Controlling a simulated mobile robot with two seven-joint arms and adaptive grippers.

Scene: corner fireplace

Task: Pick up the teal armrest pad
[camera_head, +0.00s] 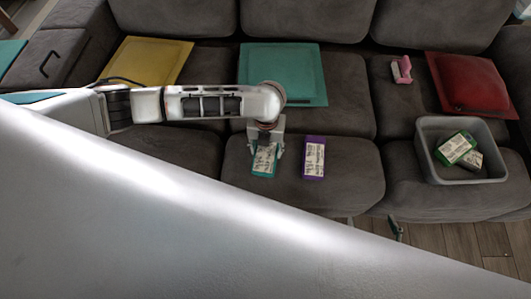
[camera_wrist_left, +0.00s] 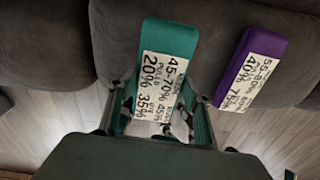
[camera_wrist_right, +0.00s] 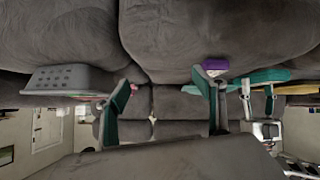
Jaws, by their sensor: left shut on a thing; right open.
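A teal pad with a white printed label (camera_head: 262,165) is at the front of the middle seat, and it fills the middle of the left wrist view (camera_wrist_left: 170,38). My left gripper (camera_head: 265,150) comes down over it and is shut on it, with one finger at each side. I cannot tell whether the pad still touches the seat. My right gripper (camera_wrist_right: 165,105) is open and empty in the right wrist view. It is not visible in the head view.
A purple labelled pad (camera_head: 313,158) lies just right of the teal one. A grey bin (camera_head: 428,148) holds labelled packs on the right seat. Teal (camera_head: 283,75), yellow (camera_head: 150,62) and red (camera_head: 470,84) cushions and a pink object (camera_head: 402,70) lie farther back.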

